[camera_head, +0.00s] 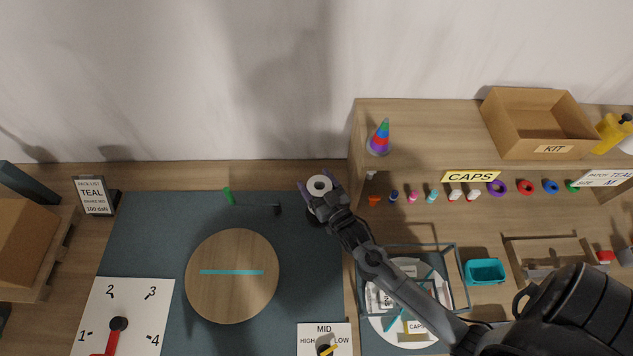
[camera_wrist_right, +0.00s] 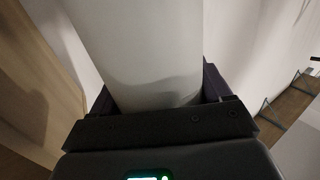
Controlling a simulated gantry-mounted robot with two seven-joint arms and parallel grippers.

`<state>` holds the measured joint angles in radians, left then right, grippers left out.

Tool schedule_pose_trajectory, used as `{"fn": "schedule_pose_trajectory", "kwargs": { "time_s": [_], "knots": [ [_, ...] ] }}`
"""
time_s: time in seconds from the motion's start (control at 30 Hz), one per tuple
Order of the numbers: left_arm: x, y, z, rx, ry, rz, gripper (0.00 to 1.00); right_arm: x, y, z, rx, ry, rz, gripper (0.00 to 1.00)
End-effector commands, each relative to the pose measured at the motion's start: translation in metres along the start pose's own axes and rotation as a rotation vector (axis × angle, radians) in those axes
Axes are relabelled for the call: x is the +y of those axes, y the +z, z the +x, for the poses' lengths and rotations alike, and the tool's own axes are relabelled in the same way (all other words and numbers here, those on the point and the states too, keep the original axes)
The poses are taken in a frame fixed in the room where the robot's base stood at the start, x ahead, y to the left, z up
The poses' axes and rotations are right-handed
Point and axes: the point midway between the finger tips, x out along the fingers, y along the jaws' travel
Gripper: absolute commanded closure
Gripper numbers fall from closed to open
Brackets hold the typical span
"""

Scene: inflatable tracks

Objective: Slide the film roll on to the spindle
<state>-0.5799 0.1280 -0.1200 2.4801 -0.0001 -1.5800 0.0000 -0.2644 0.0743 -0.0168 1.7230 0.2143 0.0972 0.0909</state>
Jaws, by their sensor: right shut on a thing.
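The film roll (camera_head: 319,184) is a white roll with a dark core hole, seen nearly end-on in the head view. My right gripper (camera_head: 320,190) is shut around it near the back edge of the mat. In the right wrist view the white roll (camera_wrist_right: 140,50) fills the space between the fingers (camera_wrist_right: 160,98). The roll's lower end is hidden. My left gripper is not in view.
A round wooden disc (camera_head: 232,295) with a teal strip lies on the blue-grey mat (camera_head: 140,230). A dial board (camera_head: 130,300) is at front left. A shelf (camera_head: 420,125) with a stacked-ring cone (camera_head: 380,138) and a KIT box (camera_head: 540,135) stands right of the roll. The mat's left back is clear.

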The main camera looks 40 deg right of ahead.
Motion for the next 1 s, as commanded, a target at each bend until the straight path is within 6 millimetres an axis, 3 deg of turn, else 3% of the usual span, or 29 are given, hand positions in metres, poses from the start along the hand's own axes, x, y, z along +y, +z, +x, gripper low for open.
{"fn": "schedule_pose_trajectory", "kwargs": {
  "time_s": [1.0],
  "knots": [
    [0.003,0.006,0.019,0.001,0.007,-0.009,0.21,0.000,0.029,0.001,0.003,0.000,0.001,0.72]
  ]
}}
